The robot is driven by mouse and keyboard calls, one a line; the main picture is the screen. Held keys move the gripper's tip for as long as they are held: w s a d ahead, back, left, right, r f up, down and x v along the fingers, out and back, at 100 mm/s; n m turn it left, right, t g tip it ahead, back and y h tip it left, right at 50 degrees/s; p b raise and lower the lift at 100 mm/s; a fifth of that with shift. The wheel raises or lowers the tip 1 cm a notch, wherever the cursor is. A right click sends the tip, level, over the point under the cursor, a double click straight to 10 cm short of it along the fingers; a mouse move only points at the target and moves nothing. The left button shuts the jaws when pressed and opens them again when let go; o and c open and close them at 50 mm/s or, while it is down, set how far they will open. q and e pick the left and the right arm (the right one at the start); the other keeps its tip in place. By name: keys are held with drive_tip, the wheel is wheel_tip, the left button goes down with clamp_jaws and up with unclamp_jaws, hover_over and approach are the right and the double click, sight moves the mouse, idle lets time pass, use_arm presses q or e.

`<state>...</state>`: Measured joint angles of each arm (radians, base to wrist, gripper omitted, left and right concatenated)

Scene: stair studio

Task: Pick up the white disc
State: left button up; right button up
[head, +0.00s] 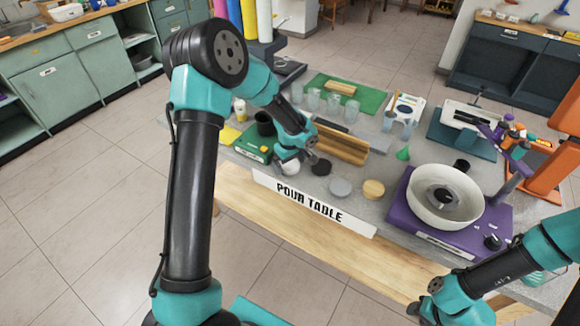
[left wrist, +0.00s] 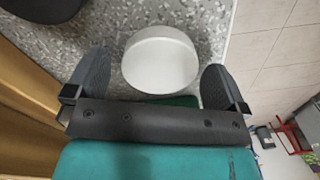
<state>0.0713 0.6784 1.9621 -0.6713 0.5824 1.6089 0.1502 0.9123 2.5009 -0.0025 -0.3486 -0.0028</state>
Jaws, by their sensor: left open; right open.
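The white disc (head: 290,168) lies on the grey table top near its front edge, at the left end of a row of discs. My left gripper (head: 294,157) is over it in the head view and partly covers it. In the left wrist view the white disc (left wrist: 162,60) shows whole, between and a little beyond the open fingers of the left gripper (left wrist: 155,82); neither finger is seen gripping it. My right gripper (head: 428,308) is open and empty, low at the right, away from the disc.
A black disc (head: 321,167), a grey disc (head: 340,187) and a wooden disc (head: 373,189) lie to the right. A wooden trough (head: 341,143) stands behind them. A green box (head: 254,146) is at the left, and a white bowl (head: 444,197) on a purple base at the right.

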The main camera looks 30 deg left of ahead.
sight(290, 165)
use_arm(q)
drive_tip(key=shift+f, duration=0.2)
idle(0.3)
drive_tip(key=c, duration=0.9)
drive_tip(key=shift+r, duration=0.1)
drive_tip(key=shift+r, duration=0.55)
wheel_tip(290, 165, up, 2)
drive_tip(key=shift+s+d+r, duration=0.1)
drive_tip(key=shift+s+r, duration=0.05)
drive_tip(key=shift+r, duration=0.05)
drive_tip(key=s+d+r, duration=0.1)
drive_tip(key=s+d, duration=0.6)
drive_tip(key=s, duration=0.6)
drive_tip(key=shift+s+d+r, duration=0.2)
drive_tip(key=shift+s, duration=0.2)
